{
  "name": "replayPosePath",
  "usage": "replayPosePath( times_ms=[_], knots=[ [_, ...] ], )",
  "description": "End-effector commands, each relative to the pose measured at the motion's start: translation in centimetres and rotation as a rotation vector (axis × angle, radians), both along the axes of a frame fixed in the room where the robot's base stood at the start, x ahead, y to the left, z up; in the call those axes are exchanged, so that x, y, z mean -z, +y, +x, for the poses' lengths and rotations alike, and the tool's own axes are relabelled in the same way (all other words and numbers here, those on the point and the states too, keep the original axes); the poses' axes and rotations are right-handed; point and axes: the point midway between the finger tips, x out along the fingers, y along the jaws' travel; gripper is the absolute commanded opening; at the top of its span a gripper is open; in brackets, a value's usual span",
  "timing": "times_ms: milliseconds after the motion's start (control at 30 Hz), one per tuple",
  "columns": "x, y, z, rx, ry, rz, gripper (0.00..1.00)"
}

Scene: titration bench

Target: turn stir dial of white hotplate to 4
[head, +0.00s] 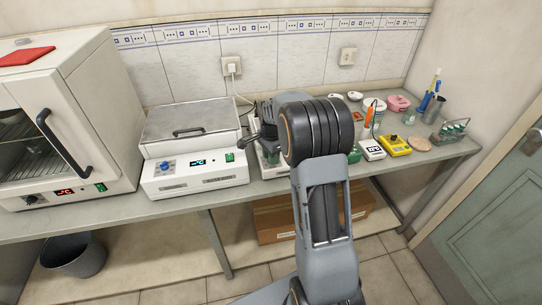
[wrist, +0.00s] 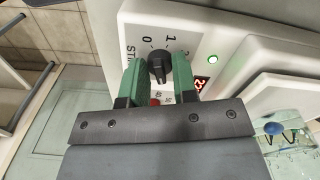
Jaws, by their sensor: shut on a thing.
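The white hotplate (wrist: 118,25) fills the top of the wrist view, its front panel seen close up. The black stir dial (wrist: 157,66) sits on that panel, with printed 0, 1 and 2 around it and part of the stir label to the left. My gripper (wrist: 161,72) has one green finger on each side of the dial and is shut on it. The fingers hide part of the scale, and I cannot read the pointer's setting exactly. In the head view my arm hides most of the hotplate and all of the dial.
A green light (wrist: 213,59) and a red display (wrist: 200,85) are right of the dial. A white water bath (head: 195,180) stands left of the hotplate. A yellow meter (head: 395,146) and a beaker (head: 434,108) stand to the right. The bench front edge is close.

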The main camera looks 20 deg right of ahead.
Motion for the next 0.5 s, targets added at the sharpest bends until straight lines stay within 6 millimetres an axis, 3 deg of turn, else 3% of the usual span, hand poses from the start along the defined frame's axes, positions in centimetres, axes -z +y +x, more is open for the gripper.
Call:
replayPosePath(
  times_ms=[500],
  knots=[
    [-0.11, -0.04, 0.07, 0.059, -0.003, -0.002, 0.03]
  ],
)
